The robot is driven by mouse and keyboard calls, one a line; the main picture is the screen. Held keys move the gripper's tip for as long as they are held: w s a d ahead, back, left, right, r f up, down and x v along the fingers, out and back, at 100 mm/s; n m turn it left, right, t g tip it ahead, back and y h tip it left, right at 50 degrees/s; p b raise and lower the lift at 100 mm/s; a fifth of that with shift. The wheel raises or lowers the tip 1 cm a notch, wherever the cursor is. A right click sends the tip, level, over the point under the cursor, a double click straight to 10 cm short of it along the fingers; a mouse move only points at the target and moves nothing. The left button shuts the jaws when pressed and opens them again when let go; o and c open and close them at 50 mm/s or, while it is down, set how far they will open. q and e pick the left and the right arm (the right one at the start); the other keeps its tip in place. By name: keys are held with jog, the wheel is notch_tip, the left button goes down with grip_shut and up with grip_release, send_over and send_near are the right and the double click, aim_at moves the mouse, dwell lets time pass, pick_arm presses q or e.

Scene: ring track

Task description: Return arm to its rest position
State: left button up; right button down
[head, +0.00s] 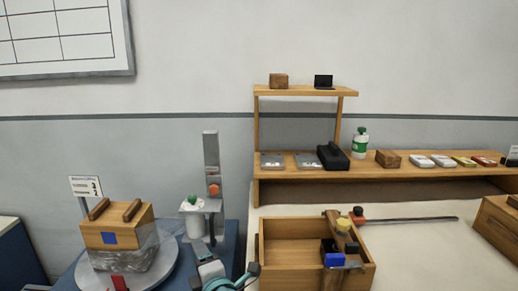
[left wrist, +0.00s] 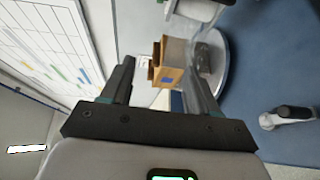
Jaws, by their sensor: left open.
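My left gripper (head: 226,277) is at the bottom edge of the head view, between the round turntable and the wooden tray. Only its teal and dark end shows there; most of the arm is out of frame. In the left wrist view my left gripper (left wrist: 158,75) has its two dark fingers spread wide with nothing held between them. A wooden box (left wrist: 170,62) shows beyond the fingers, well apart from them. My right gripper is in neither view.
An open wooden tray (head: 285,250) holds small items. A shelf (head: 400,177) with several objects runs behind. Clear white tabletop lies right of the tray.

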pick_arm(q)
jog(key=s+a+f+m+g+p, duration=0.2)
jog(key=a+f+g+p, duration=0.15)
jog(key=a+f, duration=0.6)
jog(key=s+f+m+g+h+p, duration=0.2)
jog(key=s+f+m+h+p, duration=0.25)
jog(key=f, duration=0.55)
jog(key=s+d+f+m+g+h, duration=0.2)
jog(key=s+m, duration=0.3)
jog(key=s, duration=0.3)
jog(key=s+d+f+m+g+h, duration=0.3)
jog(key=s+d+f+m+g, duration=0.1)
jog(key=s, duration=0.5)
jog(key=s+d+f+m+g+h, duration=0.2)
jog(key=s+d+m, duration=0.3)
jog(key=s, duration=0.3)
jog(key=shift+s+f+m+g, duration=0.35)
jog(key=shift+m+g, duration=0.2)
jog(key=shift+m, duration=0.2)
jog(key=shift+w+d+h, duration=0.1)
jog(key=shift+h, duration=0.15)
jog(key=c, duration=0.3)
jog(key=shift+a, duration=0.2)
